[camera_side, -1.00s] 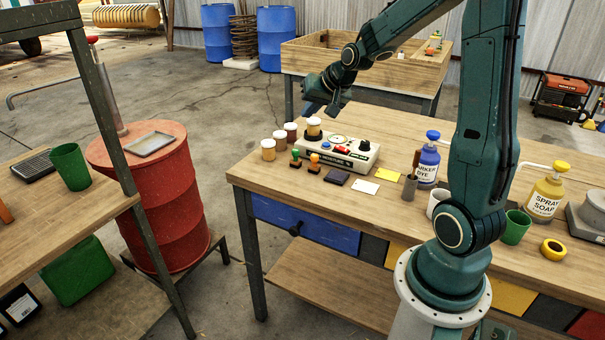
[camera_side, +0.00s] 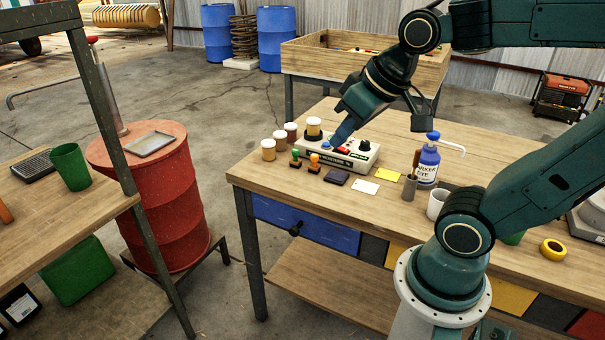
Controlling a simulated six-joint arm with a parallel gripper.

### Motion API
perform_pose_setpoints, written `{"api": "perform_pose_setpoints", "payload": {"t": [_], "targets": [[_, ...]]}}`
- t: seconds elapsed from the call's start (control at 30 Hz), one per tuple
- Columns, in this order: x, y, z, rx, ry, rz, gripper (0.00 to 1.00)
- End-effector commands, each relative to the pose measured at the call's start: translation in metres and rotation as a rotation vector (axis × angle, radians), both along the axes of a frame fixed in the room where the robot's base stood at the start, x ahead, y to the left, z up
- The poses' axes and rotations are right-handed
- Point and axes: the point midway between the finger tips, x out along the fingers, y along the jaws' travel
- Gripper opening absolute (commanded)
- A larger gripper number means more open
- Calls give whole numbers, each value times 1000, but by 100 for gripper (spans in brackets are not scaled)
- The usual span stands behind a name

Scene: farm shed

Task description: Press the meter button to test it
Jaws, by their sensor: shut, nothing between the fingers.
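My gripper (camera_side: 331,143) is shut and empty, pointing down and left. Its tips are at the meter's top, close to the blue button; whether they touch it I cannot tell. The gripper hides the meter's dial.
Several small jars (camera_side: 268,150) stand left of the meter. A blue marker dye bottle (camera_side: 428,163) stands to the right. The bench's front left corner is clear.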

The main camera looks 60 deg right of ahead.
Motion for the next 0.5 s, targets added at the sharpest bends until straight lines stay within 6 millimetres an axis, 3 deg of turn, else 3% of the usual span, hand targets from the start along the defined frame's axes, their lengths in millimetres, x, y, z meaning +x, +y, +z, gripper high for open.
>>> {"api": "perform_pose_setpoints", "payload": {"t": [0.2, 0.5], "targets": [[-36, 14, -3, -28, 21, 92, 0], [-47, 17, -5, -35, 33, 119, 0]]}}
